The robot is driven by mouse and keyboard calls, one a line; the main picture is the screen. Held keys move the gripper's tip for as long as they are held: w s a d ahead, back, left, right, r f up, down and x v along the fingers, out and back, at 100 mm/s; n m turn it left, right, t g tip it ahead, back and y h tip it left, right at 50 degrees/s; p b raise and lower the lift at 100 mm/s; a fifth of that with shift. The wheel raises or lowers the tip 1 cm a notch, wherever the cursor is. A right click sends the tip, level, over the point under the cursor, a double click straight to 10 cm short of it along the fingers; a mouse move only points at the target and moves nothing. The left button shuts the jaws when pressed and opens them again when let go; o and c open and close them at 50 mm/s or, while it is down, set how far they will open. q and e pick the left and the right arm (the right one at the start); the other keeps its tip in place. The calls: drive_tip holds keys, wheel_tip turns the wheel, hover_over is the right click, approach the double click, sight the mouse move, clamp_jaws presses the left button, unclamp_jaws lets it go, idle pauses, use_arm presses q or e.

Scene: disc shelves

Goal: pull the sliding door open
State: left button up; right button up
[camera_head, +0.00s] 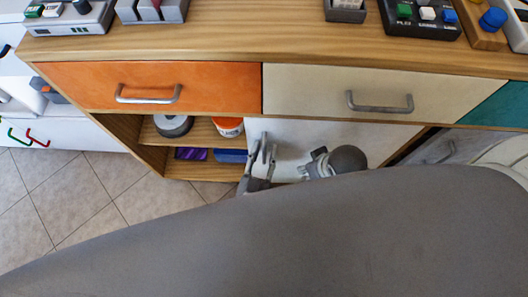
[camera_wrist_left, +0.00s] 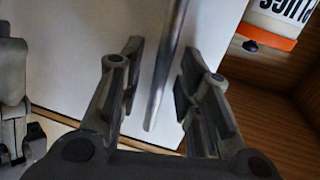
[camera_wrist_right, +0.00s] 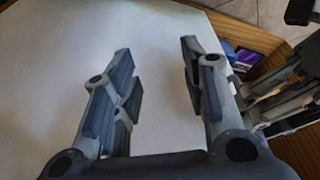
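The white sliding door (camera_head: 290,132) covers the lower middle of the cabinet, with open shelves to its left. Its upright grey bar handle (camera_wrist_left: 168,70) stands near the door's left edge. My left gripper (camera_head: 262,158) is open at the handle; in the left wrist view the bar passes between its two fingers (camera_wrist_left: 158,78), with gaps showing on both sides. My right gripper (camera_head: 312,165) is open in front of the door, right of the left one. In the right wrist view its fingers (camera_wrist_right: 156,65) are apart and empty, facing the blank door panel (camera_wrist_right: 60,60).
The open shelves hold a grey round item (camera_head: 173,125), an orange-and-white tub (camera_head: 228,126) and purple and blue boxes (camera_head: 191,154). Above are an orange drawer (camera_head: 200,85) and a cream drawer (camera_head: 320,85). A grey front with a handle (camera_head: 435,152) lies to the right.

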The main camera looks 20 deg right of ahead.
use_arm(q)
drive_tip(key=v, duration=1.2)
idle(0.3)
